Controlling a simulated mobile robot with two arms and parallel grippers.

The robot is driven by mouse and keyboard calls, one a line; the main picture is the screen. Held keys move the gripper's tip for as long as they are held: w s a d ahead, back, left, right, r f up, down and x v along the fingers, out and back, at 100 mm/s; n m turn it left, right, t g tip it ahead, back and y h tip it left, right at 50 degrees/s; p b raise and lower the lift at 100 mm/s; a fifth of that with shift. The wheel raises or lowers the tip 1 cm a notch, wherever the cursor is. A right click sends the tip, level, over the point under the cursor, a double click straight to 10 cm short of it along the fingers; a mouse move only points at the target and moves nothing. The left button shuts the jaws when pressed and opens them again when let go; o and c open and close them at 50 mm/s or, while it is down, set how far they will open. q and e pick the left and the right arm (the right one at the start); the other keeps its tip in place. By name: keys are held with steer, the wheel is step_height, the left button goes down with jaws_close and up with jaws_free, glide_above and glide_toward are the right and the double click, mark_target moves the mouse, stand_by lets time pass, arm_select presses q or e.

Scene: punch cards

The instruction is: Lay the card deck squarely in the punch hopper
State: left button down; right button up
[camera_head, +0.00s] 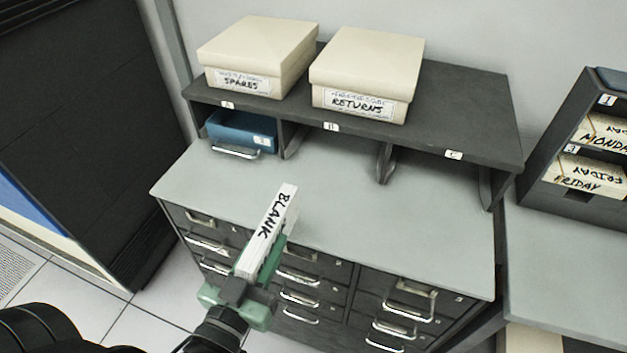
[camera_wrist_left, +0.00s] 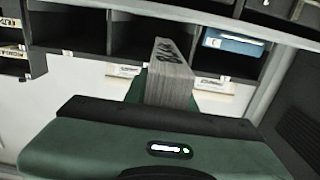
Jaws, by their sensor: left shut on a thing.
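The card deck (camera_head: 270,230) is a white block with "BLANK" written in black on it. My left gripper (camera_head: 253,270) is green and shut on the deck's near end. It holds the deck tilted above the front part of the grey cabinet top. In the left wrist view the deck (camera_wrist_left: 171,78) stands out from between the fingers of the gripper (camera_wrist_left: 160,95), its card edges showing. The punch hopper cannot be made out in either view. My right gripper is not in view.
A grey cabinet top (camera_head: 400,240) is clear. Behind it a dark shelf (camera_head: 455,120) bears the SPARES box (camera_head: 260,55) and RETURNS box (camera_head: 368,70). A blue tray (camera_head: 240,132) sits in compartment A. MONDAY and FRIDAY boxes (camera_head: 590,175) stand at right.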

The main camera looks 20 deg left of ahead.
mark_target(279, 214)
arm_select(q)
steer(key=w, duration=0.2)
steer(key=w+p, duration=0.1)
steer(key=w, duration=0.1)
steer(key=w+r+p, duration=0.1)
steer(key=w, duration=0.1)
steer(key=shift+w+a, duration=0.1)
steer(key=shift+a, duration=0.05)
steer(key=w+p, duration=0.1)
steer(key=w, duration=0.2)
steer(key=w+p, duration=0.1)
steer(key=w, duration=0.2)
steer(key=w+p, duration=0.1)
steer(key=w, duration=0.2)
steer(key=shift+w+f, duration=0.15)
steer(key=shift+f, duration=0.15)
steer(key=shift+w+f, duration=0.1)
steer(key=shift+w, duration=0.2)
steer(key=shift+f, duration=0.35)
steer(key=shift+d+f+b, duration=0.2)
steer(key=shift+f+b, duration=0.3)
steer(key=shift+f, duration=0.95)
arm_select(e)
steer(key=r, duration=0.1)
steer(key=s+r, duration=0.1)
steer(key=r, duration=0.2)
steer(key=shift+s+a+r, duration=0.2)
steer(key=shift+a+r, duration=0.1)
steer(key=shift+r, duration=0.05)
